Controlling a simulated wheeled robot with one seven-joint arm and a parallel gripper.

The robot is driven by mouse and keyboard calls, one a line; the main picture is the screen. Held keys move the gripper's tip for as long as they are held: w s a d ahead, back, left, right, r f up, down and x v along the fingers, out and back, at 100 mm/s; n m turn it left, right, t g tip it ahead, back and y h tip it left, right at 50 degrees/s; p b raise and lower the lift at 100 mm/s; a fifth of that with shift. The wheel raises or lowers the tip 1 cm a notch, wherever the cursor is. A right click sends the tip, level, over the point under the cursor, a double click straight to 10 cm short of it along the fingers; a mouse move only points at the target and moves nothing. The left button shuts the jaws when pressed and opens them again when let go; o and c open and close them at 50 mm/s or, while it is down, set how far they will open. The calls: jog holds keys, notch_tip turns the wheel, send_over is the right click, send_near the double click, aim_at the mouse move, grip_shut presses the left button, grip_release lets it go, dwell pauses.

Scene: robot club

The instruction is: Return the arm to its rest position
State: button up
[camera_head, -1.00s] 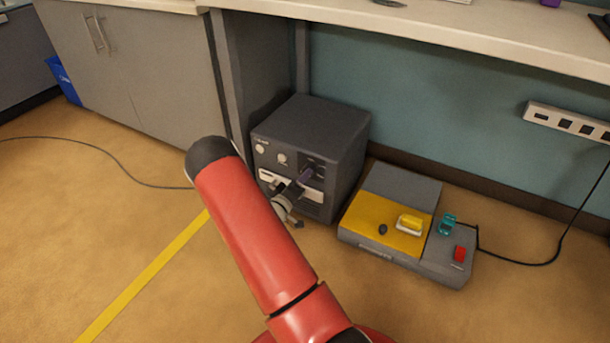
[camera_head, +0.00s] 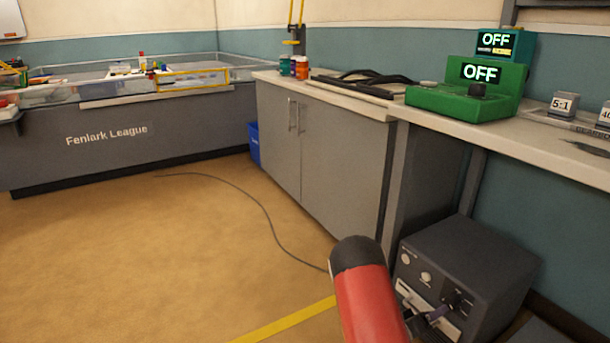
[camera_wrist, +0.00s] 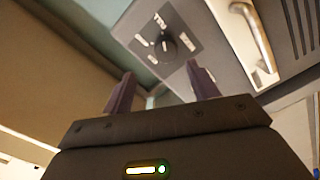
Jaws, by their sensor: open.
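My red arm (camera_head: 368,305) reaches in from the bottom of the head view toward a dark grey box on the floor (camera_head: 480,265). Beyond the fingers is the box's panel with a round black knob (camera_wrist: 168,47) and a pale handle (camera_wrist: 255,45). I cannot tell the exact gap between fingertips and panel.
A grey cabinet (camera_head: 330,160) and a worktop (camera_head: 550,145) with a green device (camera_head: 465,100) stand behind and above the box. A cable (camera_head: 262,205) and a yellow floor stripe (camera_head: 285,322) lie on the floor. The floor at left is open, up to a walled game table (camera_head: 110,140).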

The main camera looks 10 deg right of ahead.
jog(key=s+a+r+m+g+y+p, duration=0.2)
jog(key=s+a+r+g, duration=0.3)
jog(key=r, duration=0.6)
jog(key=s+r+m+g+y+p, duration=0.2)
jog(key=s+r+g+y, duration=0.15)
jog(key=s+r, duration=0.6)
jog(key=s+a+r+n+t+y+p, duration=0.2)
jog(key=s+a+r+n+t+y, duration=0.1)
jog(key=a+r, duration=0.5)
jog(key=s+a+r+n+t+y+p, duration=0.3)
jog(key=s+a+r+y, duration=0.4)
jog(key=a, duration=0.7)
notch_tip(320, 180, up, 3)
jog(key=shift+s+a+f+t+y, duration=0.15)
jog(key=shift+s+f+t+y, duration=0.05)
jog(key=shift+t+y, duration=0.55)
